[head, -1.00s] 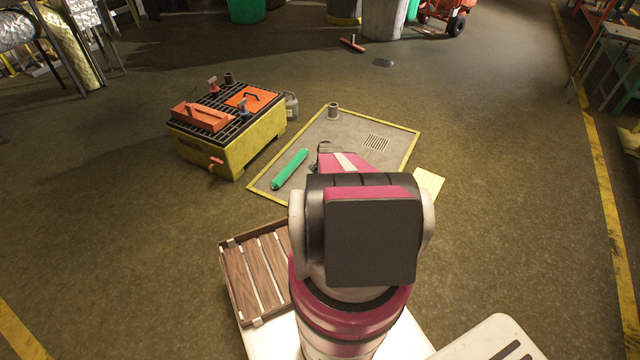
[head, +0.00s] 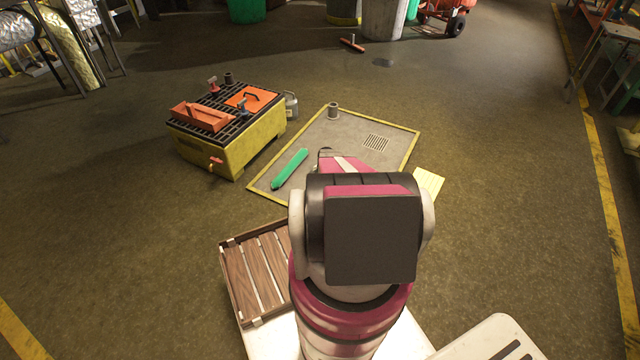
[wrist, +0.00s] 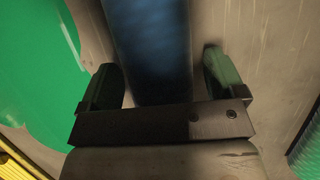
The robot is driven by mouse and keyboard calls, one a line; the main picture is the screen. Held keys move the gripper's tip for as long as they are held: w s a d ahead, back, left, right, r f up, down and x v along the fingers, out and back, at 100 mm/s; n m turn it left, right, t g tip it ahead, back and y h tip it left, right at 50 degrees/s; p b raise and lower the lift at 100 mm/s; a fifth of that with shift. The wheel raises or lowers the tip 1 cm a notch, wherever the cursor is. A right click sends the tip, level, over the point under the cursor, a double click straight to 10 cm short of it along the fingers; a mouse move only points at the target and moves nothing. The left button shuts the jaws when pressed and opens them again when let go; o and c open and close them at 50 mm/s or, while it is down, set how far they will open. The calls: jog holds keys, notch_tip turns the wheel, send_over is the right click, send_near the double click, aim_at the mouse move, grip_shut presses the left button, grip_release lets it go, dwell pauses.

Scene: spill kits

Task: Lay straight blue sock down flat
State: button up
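The blue sock (wrist: 150,45) shows in the wrist view as a straight, dark blue band running down from the top edge, between my fingers. My gripper (wrist: 165,82) is open, with one finger on each side of the band. A strip of grey surface shows between the sock and the right finger; the left finger is close to the sock's edge, and I cannot tell whether it touches. In the head view my arm hides the sock and the fingers. A green sock (head: 289,168) lies at the left of the grey, yellow-edged mat (head: 345,128).
A yellow bin with a black grate (head: 240,140) holds orange items left of the mat. A small can (head: 333,110) and a drain grille (head: 376,142) are on the mat. A yellow sheet (head: 429,182) lies at its right. A slatted wooden crate (head: 257,272) is near my base.

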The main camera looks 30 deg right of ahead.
jog(key=v, duration=1.1)
jog(key=shift+r, duration=0.15)
jog(key=s+a+r+n+h, duration=0.1)
jog(key=s+a+r+n, duration=0.1)
jog(key=s+a+r, duration=0.5)
jog(key=s+a+r+n+t, duration=0.1)
jog(key=s+a+r+n, duration=0.1)
jog(key=a+r, duration=0.8)
jog(key=s+a+r+n+h, duration=0.1)
jog(key=s+a+r+n, duration=0.1)
jog(key=s+a+r, duration=0.6)
jog(key=s+a+r+n, duration=0.2)
jog(key=s+a+r, duration=0.4)
jog(key=r, duration=0.3)
jog(key=s+a+r+n+t+h, duration=0.1)
jog(key=s+a+r+n, duration=0.1)
jog(key=s+a+r, duration=0.4)
notch_tip(320, 180, up, 4)
jog(key=s, duration=0.3)
jog(key=shift+a+f+n+t+h, duration=0.2)
jog(key=shift+n+t+h, duration=0.1)
jog(key=shift+n, duration=0.1)
jog(key=shift+d, duration=0.1)
